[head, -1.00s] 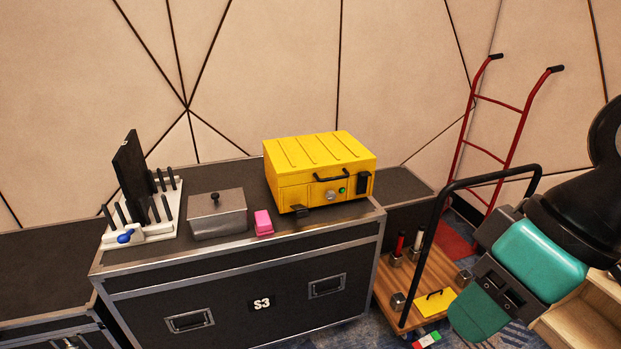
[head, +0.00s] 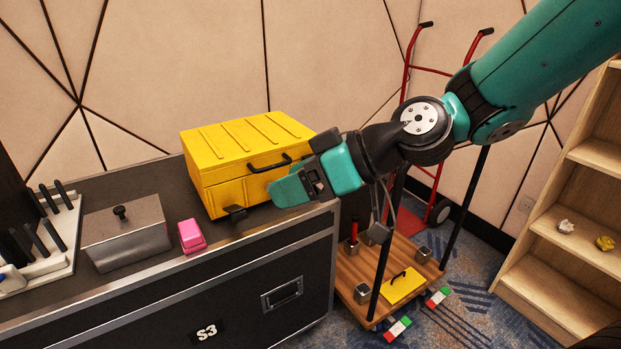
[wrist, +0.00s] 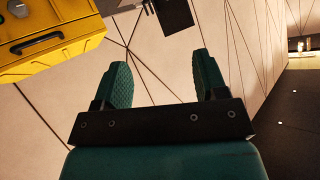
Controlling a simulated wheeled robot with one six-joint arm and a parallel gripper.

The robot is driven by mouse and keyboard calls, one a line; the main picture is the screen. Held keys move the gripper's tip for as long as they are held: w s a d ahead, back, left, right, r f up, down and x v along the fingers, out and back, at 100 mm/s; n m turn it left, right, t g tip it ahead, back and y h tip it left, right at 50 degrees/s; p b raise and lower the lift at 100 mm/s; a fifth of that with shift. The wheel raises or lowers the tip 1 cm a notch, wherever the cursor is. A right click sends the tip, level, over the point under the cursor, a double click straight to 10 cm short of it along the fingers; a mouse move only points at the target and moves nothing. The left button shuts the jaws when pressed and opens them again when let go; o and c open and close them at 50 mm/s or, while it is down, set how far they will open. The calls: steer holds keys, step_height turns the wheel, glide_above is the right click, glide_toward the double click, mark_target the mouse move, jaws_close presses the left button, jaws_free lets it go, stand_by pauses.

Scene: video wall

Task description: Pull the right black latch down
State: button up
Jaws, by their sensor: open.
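The yellow box (head: 245,165) stands on the black case in the head view, with a black handle (head: 269,164) on its front. The left black latch (head: 236,213) sticks out low on the front. My gripper (head: 287,190) is in front of the box's right part and hides the right latch, knob and button there. In the wrist view my gripper (wrist: 160,66) has its two teal fingers apart with nothing between them. Part of the yellow box (wrist: 80,30) shows at upper left there, with its handle (wrist: 37,43) and grey knob (wrist: 38,10). Contact cannot be told.
The black case (head: 190,295) also holds a pink block (head: 191,236), a grey lidded container (head: 127,233) and a white rack (head: 50,245). A wooden cart (head: 360,275) and a wooden shelf (head: 560,250) stand at right. A dark plate (wrist: 172,14) shows in the wrist view.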

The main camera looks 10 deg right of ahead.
steer(key=w+d+f+m+t+h+b, duration=0.5)
steer(key=w+d+f+m+t+b, duration=0.25)
steer(key=w+d+f+t, duration=0.7)
steer(key=w+a+p, duration=0.1)
steer(key=w+p, duration=0.5)
steer(key=w+a+g+p, duration=0.1)
steer(key=w+p, duration=0.5)
steer(key=w, duration=0.1)
steer(key=w+a+f+g+p, duration=0.1)
steer(key=w+a+p, duration=0.1)
steer(key=w+p, duration=0.4)
steer(key=shift+w+n+h, duration=0.2)
steer(key=shift+n+h, duration=0.1)
steer(key=shift+n, duration=0.05)
steer(key=shift+d, duration=0.1)
